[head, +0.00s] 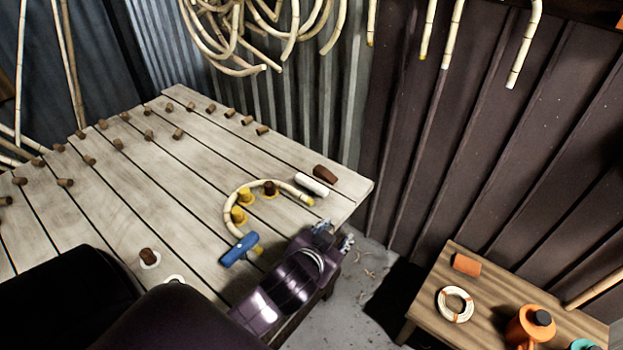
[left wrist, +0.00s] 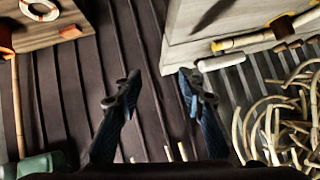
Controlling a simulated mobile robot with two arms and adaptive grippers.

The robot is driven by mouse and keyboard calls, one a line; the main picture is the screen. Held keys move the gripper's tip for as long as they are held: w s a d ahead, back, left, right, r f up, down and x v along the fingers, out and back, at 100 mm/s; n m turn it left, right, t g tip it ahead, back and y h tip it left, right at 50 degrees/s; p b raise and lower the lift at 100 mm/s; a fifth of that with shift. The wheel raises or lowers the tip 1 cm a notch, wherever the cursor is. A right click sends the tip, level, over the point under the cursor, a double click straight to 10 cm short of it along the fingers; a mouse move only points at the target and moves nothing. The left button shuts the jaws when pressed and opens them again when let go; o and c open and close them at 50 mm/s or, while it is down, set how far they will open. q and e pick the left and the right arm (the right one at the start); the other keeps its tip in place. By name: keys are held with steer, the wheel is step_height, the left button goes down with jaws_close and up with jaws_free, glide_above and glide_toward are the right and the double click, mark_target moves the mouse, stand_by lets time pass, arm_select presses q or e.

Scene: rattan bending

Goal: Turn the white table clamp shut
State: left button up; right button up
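The white table clamp (head: 312,184) shows as a white cylindrical bar near the table's right end, close to the yellow-tipped end of a bent rattan cane (head: 233,203). A white bar that looks like this clamp is also at the table edge in the left wrist view (left wrist: 220,62). My left gripper (head: 335,237) is past the table's right edge, nearer the camera than the clamp and apart from it. Its two fingers are spread with nothing between them in the left wrist view (left wrist: 158,78). My right gripper does not show.
A blue clamp (head: 240,250), yellow pegs and a brown block (head: 325,174) are around the cane. Several pegs stand on the slatted table (head: 190,160). A low side table (head: 430,300) holds a white ring and orange container. Rattan coils (head: 235,40) hang behind.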

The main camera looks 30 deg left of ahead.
arm_select(q)
steer(key=w+d+r+m+t+h, duration=0.2)
steer(key=w+d+r+m+t, duration=0.15)
steer(key=w+r, duration=0.4)
steer(key=w+d+r+m+t+h, duration=0.2)
steer(key=w+d+r+t, duration=0.3)
steer(key=r, duration=0.4)
steer(key=w+d+r+m+g+h, duration=0.3)
steer(key=d+m+g+h, duration=0.3)
steer(key=d+m+h, duration=0.65)
steer(key=g+y, duration=1.4)
steer(key=y, duration=0.1)
glide_above(311, 182)
steer(key=shift+t, duration=0.25)
step_height(311, 182, down, 13)
steer(key=shift+w+f, duration=0.1)
steer(key=shift+a+f, duration=0.1)
steer(key=shift+f, duration=0.1)
step_height(311, 182, down, 7)
steer(key=shift+f+p, duration=0.15)
steer(key=shift+p, duration=0.45)
steer(key=shift+c, duration=0.2)
